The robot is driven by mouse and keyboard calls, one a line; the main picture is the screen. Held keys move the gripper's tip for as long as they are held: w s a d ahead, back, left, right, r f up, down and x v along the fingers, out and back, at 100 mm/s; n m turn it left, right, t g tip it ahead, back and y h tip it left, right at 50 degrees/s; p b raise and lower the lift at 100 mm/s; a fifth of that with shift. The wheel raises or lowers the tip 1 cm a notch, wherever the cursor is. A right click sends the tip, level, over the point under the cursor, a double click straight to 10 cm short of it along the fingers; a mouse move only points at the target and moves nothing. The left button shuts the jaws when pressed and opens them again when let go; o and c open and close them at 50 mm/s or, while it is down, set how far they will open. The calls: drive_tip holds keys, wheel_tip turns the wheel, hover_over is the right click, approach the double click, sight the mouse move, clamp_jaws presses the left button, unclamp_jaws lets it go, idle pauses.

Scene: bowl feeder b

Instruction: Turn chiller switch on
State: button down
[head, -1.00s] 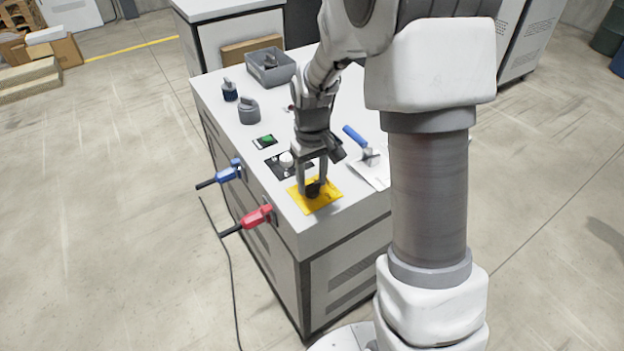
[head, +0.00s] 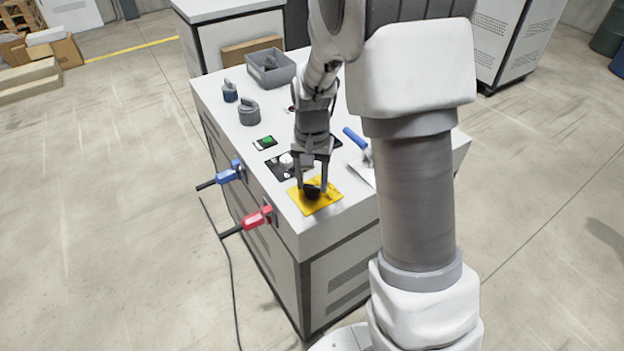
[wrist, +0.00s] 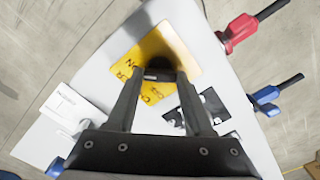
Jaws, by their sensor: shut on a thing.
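The chiller switch is a black rotary knob (head: 312,188) on a yellow plate (head: 330,203) near the front corner of the cabinet top. My gripper (head: 313,184) points down over the plate, its two fingers closed on the knob from either side. In the wrist view my gripper (wrist: 165,75) reaches the yellow plate (wrist: 185,60), which bears dark lettering partly hidden by the fingers. The knob is mostly hidden between the fingertips there, so its pointing direction cannot be told.
A black panel with a white knob (head: 286,160) and a green switch (head: 265,142) sit behind the plate. A blue-handled tool (head: 355,138) lies to the right. Red (head: 257,217) and blue (head: 229,173) plugs stick out of the left side. A grey bin (head: 270,68) stands at the back.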

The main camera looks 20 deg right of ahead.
sight(312, 186)
idle(0.5)
drive_tip(key=shift+c, duration=1.4)
unclamp_jaws()
wheel_tip(312, 186, up, 18)
drive_tip(key=p, duration=0.1)
drive_tip(key=shift+f+p, duration=0.25)
drive_tip(key=shift+p, duration=0.05)
drive_tip(key=s+r+n+t, duration=0.2)
drive_tip(key=s, duration=0.8)
drive_tip(key=s+r+n+t, duration=0.2)
drive_tip(key=s+n+t, duration=0.1)
drive_tip(key=s, duration=0.7)
drive_tip(key=shift+s+t, duration=0.3)
drive_tip(key=shift+s, duration=0.1)
